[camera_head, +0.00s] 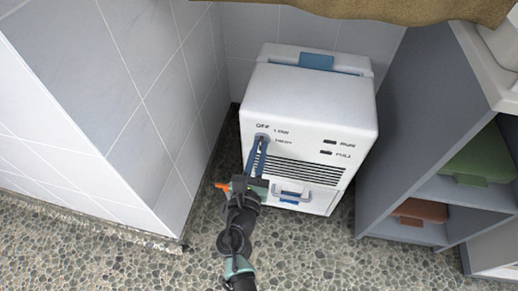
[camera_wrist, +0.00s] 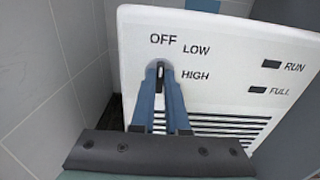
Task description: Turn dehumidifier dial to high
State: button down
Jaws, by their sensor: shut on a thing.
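The white dehumidifier (camera_head: 310,100) stands on the floor with its front panel facing me. Its dial (camera_wrist: 160,66) is on the panel's left side, with OFF above it, LOW to the upper right and HIGH to the right. My gripper (camera_head: 261,142) reaches up to the dial, and its two blue fingers (camera_wrist: 160,82) are shut on it from either side. The fingers hide much of the dial. The visible dark knob looks roughly upright, towards OFF, but its exact setting is hard to tell.
A tiled wall (camera_head: 115,90) stands close on the left. Brown cloth (camera_head: 400,10) hangs above. The pebbled floor (camera_head: 330,255) in front is clear.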

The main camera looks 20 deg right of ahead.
dwell(0.4)
jog(key=shift+s+d+f+m+b, duration=0.15)
jog(key=shift+m+b, duration=2.4)
jog(key=shift+m, duration=1.95)
jog(key=shift+f+m+b, duration=0.1)
jog(key=shift+m+b, duration=2.45)
jog(key=shift+m, duration=1.95)
jog(key=c, duration=0.9)
grip_release()
